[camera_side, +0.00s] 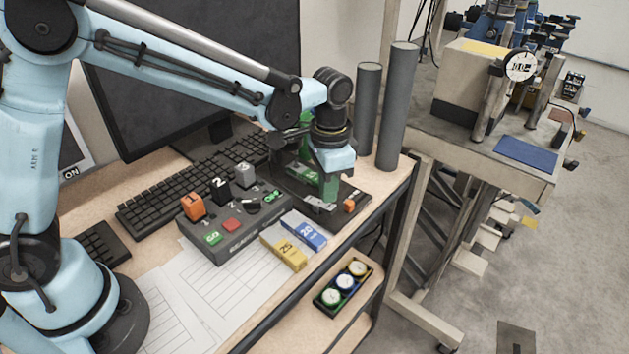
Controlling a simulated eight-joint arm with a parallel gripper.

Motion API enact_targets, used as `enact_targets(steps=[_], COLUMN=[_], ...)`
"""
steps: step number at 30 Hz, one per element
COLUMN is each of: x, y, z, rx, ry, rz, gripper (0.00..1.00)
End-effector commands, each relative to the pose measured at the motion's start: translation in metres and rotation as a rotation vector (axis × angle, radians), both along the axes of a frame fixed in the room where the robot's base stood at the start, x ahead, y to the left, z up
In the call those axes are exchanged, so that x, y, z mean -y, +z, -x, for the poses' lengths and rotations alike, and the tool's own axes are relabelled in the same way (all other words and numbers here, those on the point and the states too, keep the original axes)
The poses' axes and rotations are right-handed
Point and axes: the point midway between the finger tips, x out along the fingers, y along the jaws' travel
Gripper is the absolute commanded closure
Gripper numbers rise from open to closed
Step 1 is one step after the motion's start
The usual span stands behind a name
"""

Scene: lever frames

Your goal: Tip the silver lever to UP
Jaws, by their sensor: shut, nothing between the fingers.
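The lever frame has a dark base (359,191) and green uprights (303,172), near the right end of the desk. A silver bar (319,203), which looks like the lever, shows low at the front of the frame. Its exact tilt is hard to tell at this size. My gripper (331,180) points down over the frame, shut and empty. Its light blue body hides part of the frame behind it. I cannot tell whether the fingertips touch the lever. A small orange piece (349,205) sits at the base's front right.
A grey button box (222,240) with numbered blocks stands left of the frame. A yellow block (283,252) and a blue block (304,231) lie in front. Two tall grey cylinders (397,105) stand close behind on the right. A keyboard (180,195) and monitor are behind.

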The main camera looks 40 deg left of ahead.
Motion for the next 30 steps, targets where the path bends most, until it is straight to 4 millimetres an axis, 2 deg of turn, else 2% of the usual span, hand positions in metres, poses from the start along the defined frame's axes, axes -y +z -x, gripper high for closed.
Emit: enact_targets(steps=[30], x=[0.0000], y=[-0.0078], z=[-0.0002], rx=[0.000], ry=[0.000], rz=[0.000], gripper=[1.00])
